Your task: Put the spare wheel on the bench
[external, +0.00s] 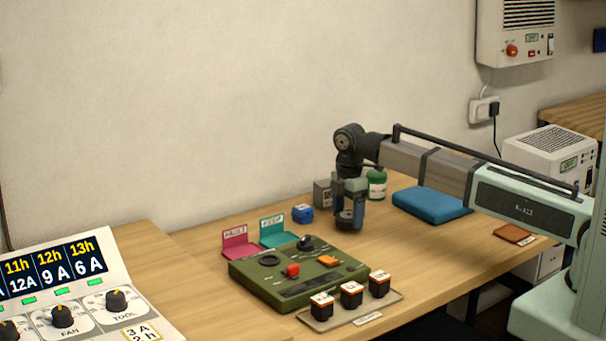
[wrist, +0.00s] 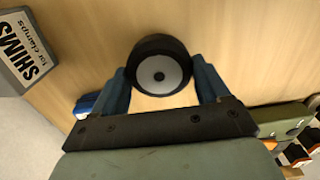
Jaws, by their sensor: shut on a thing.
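The spare wheel is a dark tyre with a pale round hub and a small dark centre; it shows in the wrist view (wrist: 158,72) between the fingers of my gripper (wrist: 160,82). My gripper is shut on it, one finger at each side. In the external view my gripper (external: 348,205) points down over the back of the wooden bench (external: 190,265), and the wheel is a small dark shape at its tips. I cannot tell whether the wheel touches the bench.
A grey SHIMS box (external: 323,193) and a green jar (external: 377,184) stand close behind my gripper. A blue block (external: 302,213), pink and teal card stands and a green panel (external: 285,270) lie left and in front. A blue pad (external: 432,204) lies right.

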